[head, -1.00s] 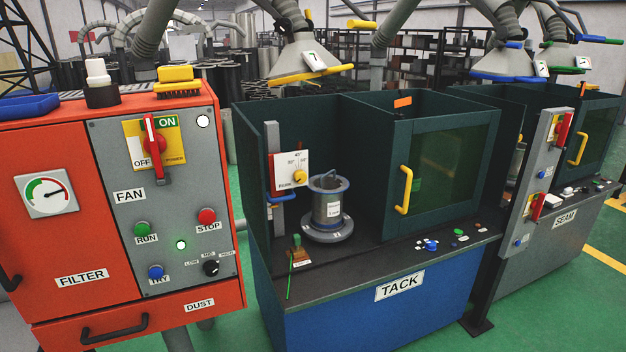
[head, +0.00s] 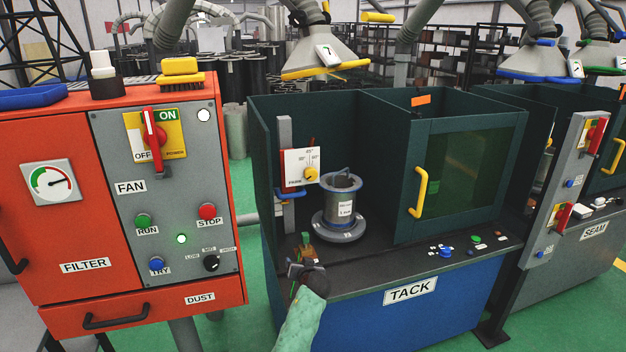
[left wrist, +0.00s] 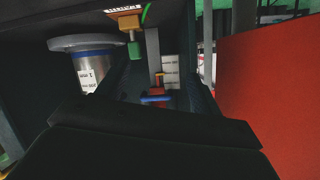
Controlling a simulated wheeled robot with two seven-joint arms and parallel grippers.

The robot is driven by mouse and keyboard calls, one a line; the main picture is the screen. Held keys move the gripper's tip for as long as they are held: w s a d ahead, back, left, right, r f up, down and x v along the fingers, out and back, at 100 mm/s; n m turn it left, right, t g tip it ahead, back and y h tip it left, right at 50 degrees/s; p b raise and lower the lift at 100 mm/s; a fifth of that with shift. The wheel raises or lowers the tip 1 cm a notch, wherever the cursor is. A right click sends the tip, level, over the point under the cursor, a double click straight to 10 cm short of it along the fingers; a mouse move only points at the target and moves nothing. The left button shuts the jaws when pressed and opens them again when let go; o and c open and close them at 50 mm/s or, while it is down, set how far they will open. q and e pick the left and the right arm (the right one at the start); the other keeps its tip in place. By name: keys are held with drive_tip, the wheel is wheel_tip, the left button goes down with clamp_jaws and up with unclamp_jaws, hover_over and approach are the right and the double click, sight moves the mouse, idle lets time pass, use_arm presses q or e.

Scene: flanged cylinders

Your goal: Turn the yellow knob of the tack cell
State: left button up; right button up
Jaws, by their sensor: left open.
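The yellow knob (head: 311,174) sits on a white dial plate with angle marks (head: 298,165), on a post inside the open left part of the tack cell (head: 389,260). My left gripper (head: 295,268) is open at the cell's front left edge, below the knob and apart from it. It is close to a small brown and green piece (head: 305,245) on the bench. My right gripper is not in view.
A flanged cylinder (head: 341,203) stands right of the dial post; it also shows in the left wrist view (left wrist: 92,68). The cell's door (head: 470,175) with yellow handle is to the right. The red filter cabinet (head: 60,225) stands close on the left.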

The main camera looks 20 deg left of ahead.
use_arm(q)
drive_tip(key=w+r+t+y, duration=0.1)
drive_tip(key=w+r+t, duration=0.1)
drive_tip(key=w+r, duration=0.9)
drive_tip(key=t+y, duration=0.1)
drive_tip(key=t, duration=0.1)
approach(312, 176)
drive_tip(key=x, duration=0.2)
drive_tip(key=shift+n, duration=0.3)
drive_tip(key=p+x, duration=0.1)
drive_tip(key=x, duration=0.1)
drive_tip(key=p+x, duration=0.1)
drive_tip(key=x, duration=0.2)
drive_tip(key=shift+w+a+r+p, duration=0.1)
drive_tip(key=shift+w+r+p, duration=0.15)
drive_tip(key=shift+p, duration=0.15)
drive_tip(key=shift+w+a+f, duration=0.15)
drive_tip(key=shift+w+a, duration=0.2)
drive_tip(key=shift+w, duration=0.25)
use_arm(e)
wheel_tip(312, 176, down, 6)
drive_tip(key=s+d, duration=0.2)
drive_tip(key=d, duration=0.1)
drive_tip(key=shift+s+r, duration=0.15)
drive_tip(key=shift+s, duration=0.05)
use_arm(q)
drive_tip(key=c, duration=1.4)
